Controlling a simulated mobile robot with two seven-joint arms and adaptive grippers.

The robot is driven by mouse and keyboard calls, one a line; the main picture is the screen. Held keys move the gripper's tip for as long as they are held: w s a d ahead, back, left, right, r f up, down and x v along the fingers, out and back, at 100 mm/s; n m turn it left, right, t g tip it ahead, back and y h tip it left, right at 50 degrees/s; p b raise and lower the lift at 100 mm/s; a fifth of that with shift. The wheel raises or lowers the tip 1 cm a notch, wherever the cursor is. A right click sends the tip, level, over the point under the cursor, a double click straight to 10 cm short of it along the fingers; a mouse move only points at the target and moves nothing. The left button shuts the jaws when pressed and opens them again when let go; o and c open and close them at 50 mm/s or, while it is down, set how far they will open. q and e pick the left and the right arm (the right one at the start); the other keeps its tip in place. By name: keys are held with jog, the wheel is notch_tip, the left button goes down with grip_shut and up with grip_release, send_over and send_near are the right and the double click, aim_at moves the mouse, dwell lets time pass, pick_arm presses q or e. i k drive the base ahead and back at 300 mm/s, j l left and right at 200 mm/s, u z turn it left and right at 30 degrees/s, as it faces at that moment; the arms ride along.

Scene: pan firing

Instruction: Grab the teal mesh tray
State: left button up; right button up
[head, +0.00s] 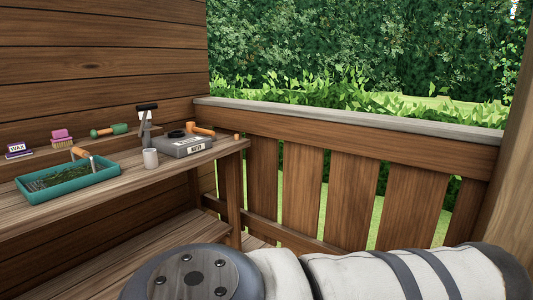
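The teal tray (38,197) sits on the wooden workbench at the left of the head view. It has a raised teal rim and holds dark green stuff, with a small tool with a wooden handle leaning in it at the back. Whether it has a mesh bottom cannot be made out. Neither of my grippers is in view. Part of one of my arms, white and grey, crosses the bottom of the picture, well apart from the tray.
On the workbench (110,192) stand a grey cup (150,159), a grey box (186,147), a black-headed tool (146,119), a green-handled tool (110,130), a pink brush (61,136) and a WAX box (18,150). A wooden railing (350,142) runs along the right.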

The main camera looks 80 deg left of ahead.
aim_at(41, 187)
jog(key=u, duration=3.85)
jog(key=i+l+u, duration=0.4)
jog(key=i+l, duration=0.35)
jog(key=i, duration=0.1)
